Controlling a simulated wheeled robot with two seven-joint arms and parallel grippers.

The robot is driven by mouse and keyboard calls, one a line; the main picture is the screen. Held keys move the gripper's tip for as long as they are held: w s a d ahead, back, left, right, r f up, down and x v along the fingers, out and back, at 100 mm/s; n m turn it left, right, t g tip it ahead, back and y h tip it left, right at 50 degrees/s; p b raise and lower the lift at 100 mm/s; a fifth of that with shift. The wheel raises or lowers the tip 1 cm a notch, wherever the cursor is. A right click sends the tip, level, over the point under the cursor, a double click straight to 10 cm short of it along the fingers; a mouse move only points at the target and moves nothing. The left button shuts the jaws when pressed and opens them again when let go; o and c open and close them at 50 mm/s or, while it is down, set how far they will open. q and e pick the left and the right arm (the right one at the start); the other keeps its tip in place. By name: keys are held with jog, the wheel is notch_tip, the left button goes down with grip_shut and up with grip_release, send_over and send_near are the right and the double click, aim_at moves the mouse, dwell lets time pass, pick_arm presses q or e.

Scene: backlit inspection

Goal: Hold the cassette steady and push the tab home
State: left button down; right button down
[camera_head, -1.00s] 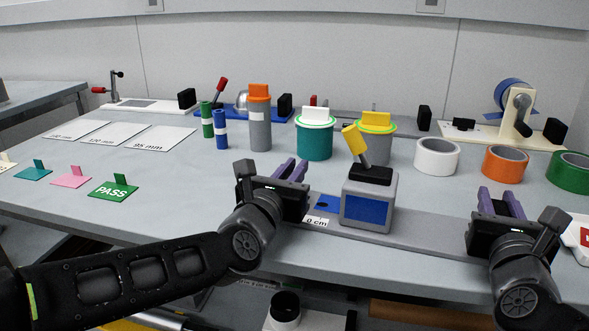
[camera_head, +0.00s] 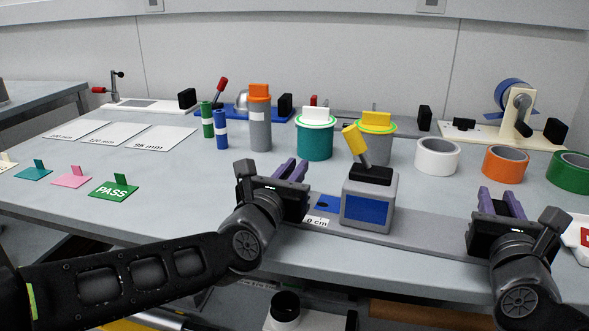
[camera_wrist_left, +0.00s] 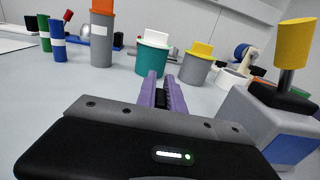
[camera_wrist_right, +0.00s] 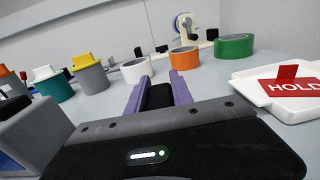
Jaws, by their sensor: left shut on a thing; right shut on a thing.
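My left gripper (camera_head: 291,166) is low over the table, left of a grey box (camera_head: 346,205) with a blue face. Its purple fingers are close together in the left wrist view (camera_wrist_left: 161,76). My right gripper (camera_head: 497,194) is right of the box, beyond the grey strip's far part. Its fingers stand wider apart in the right wrist view (camera_wrist_right: 160,80), with something dark low between them. What either gripper holds cannot be made out. The box has a black top and a tilted yellow lever (camera_head: 355,143). I cannot tell which thing is the cassette or the tab.
The box stands on a grey strip (camera_head: 440,237) with a "0 cm" label (camera_head: 316,222). Behind are capped canisters (camera_head: 315,143) and tape rolls (camera_head: 437,157). Tabbed cards (camera_head: 112,192) lie left; a white tray (camera_wrist_right: 275,103) with a HOLD card is right.

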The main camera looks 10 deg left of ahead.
pick_arm(q)
jog(key=d, duration=0.5)
jog(key=s+d, duration=0.1)
jog(key=d, duration=0.1)
jog(key=shift+d, duration=0.35)
jog(key=c, duration=1.4)
grip_release()
jog(key=shift+c, duration=0.2)
